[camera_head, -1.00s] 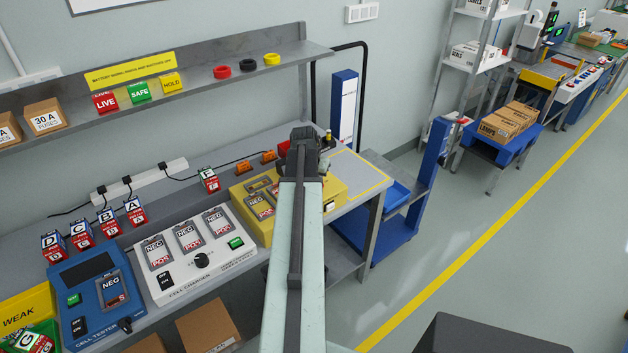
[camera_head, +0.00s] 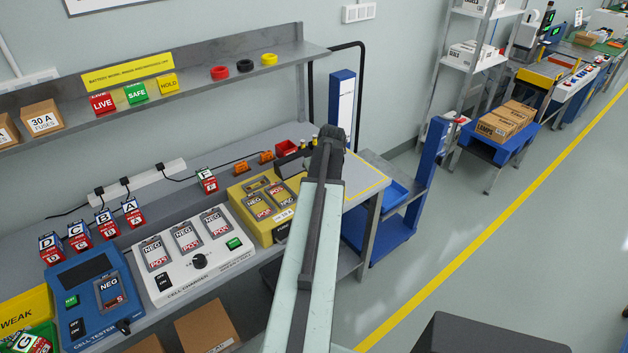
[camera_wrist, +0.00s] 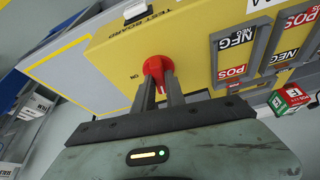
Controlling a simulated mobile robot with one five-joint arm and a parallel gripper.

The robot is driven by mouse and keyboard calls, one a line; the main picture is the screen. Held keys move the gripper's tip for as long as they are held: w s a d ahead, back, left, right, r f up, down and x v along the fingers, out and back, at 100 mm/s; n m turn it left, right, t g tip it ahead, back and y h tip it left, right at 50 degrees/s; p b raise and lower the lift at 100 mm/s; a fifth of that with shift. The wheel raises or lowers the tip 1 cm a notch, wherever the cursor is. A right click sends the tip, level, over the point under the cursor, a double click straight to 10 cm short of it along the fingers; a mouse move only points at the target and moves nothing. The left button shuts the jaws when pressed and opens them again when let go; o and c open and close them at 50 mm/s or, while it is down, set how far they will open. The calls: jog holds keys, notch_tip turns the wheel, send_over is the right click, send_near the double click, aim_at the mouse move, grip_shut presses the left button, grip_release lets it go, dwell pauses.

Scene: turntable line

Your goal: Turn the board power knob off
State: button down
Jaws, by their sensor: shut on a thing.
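The yellow test board (camera_wrist: 112,58) fills the upper middle of the wrist view. Its red power knob (camera_wrist: 157,64) stands on the yellow face, with an "ON" label beside it. My gripper (camera_wrist: 158,80) is shut on the red knob, one finger on each side. The fingers hide part of the knob, so I cannot tell exactly where its pointer sits. In the head view, the yellow board (camera_head: 264,235) lies at the right end of the bench. My arm covers the knob and my fingertips there.
The white cell charger (camera_head: 200,283) and blue cell tester (camera_head: 88,318) stand left of the board. Labelled cells line the bench behind them. A grey shelf (camera_head: 200,78) runs above. A blue trolley (camera_head: 375,238) stands right of the bench.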

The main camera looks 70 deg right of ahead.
jog(key=shift+w+d+n, duration=0.15)
jog(key=shift+n, duration=0.65)
jog(key=shift+t+y, duration=0.3)
jog(key=c, duration=1.4)
grip_release()
jog(key=p+v, duration=0.7)
jog(key=v, duration=0.1)
jog(key=shift+f, duration=0.1)
